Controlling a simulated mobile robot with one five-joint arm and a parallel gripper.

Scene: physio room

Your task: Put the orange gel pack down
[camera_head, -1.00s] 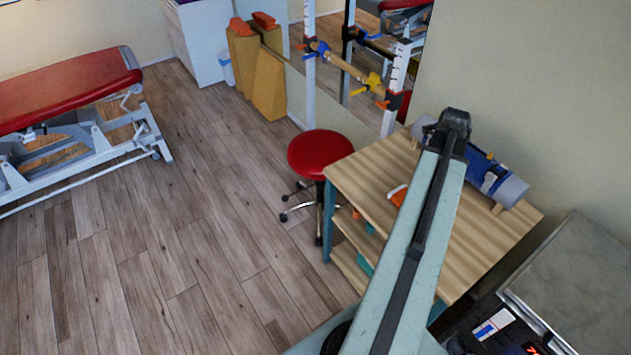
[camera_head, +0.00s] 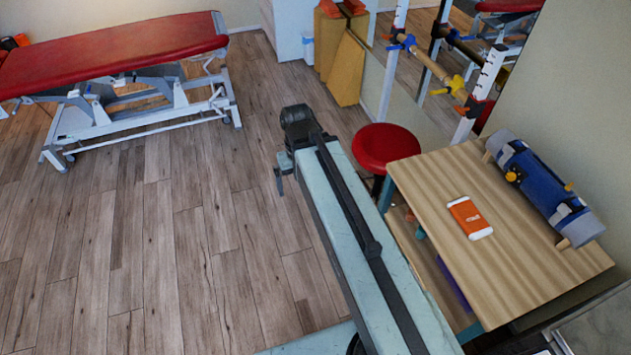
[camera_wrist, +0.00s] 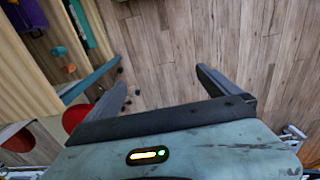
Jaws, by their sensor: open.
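The orange gel pack (camera_head: 469,217), with white ends, lies flat on the wooden table top (camera_head: 440,178) at the right of the head view. Nothing touches it from above. My gripper shows in the wrist view (camera_wrist: 165,88) with its two dark fingers spread wide and only floor between them. In the head view my arm reaches out to the left of the table, over the floor, well apart from the pack. The pack does not show in the wrist view.
A blue and grey roll (camera_head: 540,180) lies along the table's back edge. A red stool (camera_head: 385,147) stands at the table's left. A red treatment bed (camera_head: 110,50) is at the far left. The wooden floor (camera_head: 150,230) between is clear.

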